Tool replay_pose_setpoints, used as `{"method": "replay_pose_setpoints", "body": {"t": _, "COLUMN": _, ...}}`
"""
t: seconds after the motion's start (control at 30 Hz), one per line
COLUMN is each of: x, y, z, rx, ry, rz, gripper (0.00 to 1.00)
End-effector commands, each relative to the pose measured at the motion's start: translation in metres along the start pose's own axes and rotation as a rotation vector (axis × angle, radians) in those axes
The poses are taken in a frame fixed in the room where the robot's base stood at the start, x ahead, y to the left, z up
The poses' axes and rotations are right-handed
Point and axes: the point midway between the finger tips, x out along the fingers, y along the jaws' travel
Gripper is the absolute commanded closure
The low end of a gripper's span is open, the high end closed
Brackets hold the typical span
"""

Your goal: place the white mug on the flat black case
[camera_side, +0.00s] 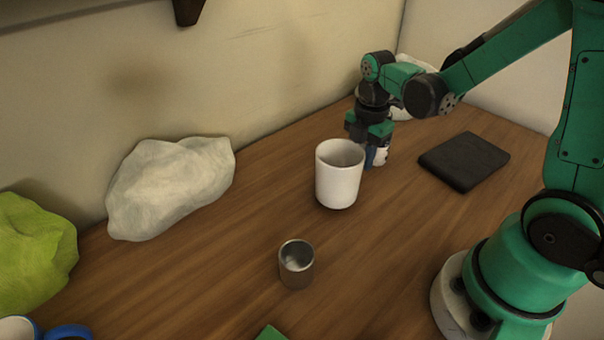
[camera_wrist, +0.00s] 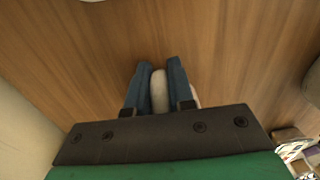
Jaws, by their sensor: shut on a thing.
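My gripper (camera_side: 370,156) points down at the back of the table, with blue fingers. In the wrist view, my gripper (camera_wrist: 160,80) is shut on a narrow white thing, which I take to be the white mug (camera_wrist: 159,92).
A metal cup (camera_side: 296,266) stands nearer the camera. A crumpled white bag (camera_side: 170,187) and a green bag (camera_side: 32,250) lie left. Bare wood separates my gripper from the case.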

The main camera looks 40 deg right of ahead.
Motion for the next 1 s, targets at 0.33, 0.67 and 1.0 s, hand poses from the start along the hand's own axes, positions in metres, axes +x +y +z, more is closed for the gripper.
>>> {"method": "replay_pose_setpoints", "body": {"t": 0.33, "x": -0.079, "y": -0.001, "z": 0.0, "rx": 0.0, "ry": 0.0, "rz": 0.0, "gripper": 1.0}}
{"method": "replay_pose_setpoints", "body": {"t": 0.67, "x": -0.152, "y": -0.001, "z": 0.0, "rx": 0.0, "ry": 0.0, "rz": 0.0, "gripper": 1.0}}
{"method": "replay_pose_setpoints", "body": {"t": 1.0, "x": -0.184, "y": -0.003, "z": 0.005, "rx": 0.08, "ry": 0.0, "rz": 0.0, "gripper": 1.0}}
